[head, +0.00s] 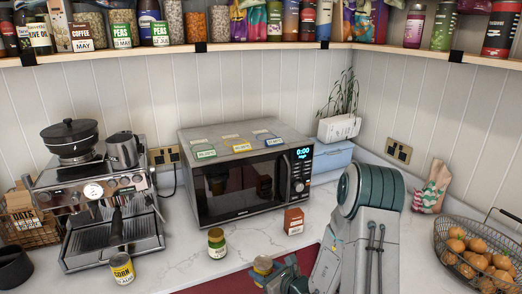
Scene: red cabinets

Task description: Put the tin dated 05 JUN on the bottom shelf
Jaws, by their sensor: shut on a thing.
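My gripper (272,272) is low in the view, in front of the microwave. It is shut on a small tin (262,264) with a tan band; no date on it can be read from here. A yellow corn tin (122,268) stands upright on the counter at the front left, its date too small to read surely. A wooden shelf (270,46) runs along the wall at the top of the view. Two green and white PEAS packs (121,35) (160,33) stand on its left part. Any shelves above are out of view.
A microwave (240,170) with several coloured cards on top stands mid-counter. A green-labelled jar (217,243) and a small brown box (293,221) stand before it. A coffee machine (105,205) is left; a wire basket of oranges (480,255) is right. The shelf looks crowded.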

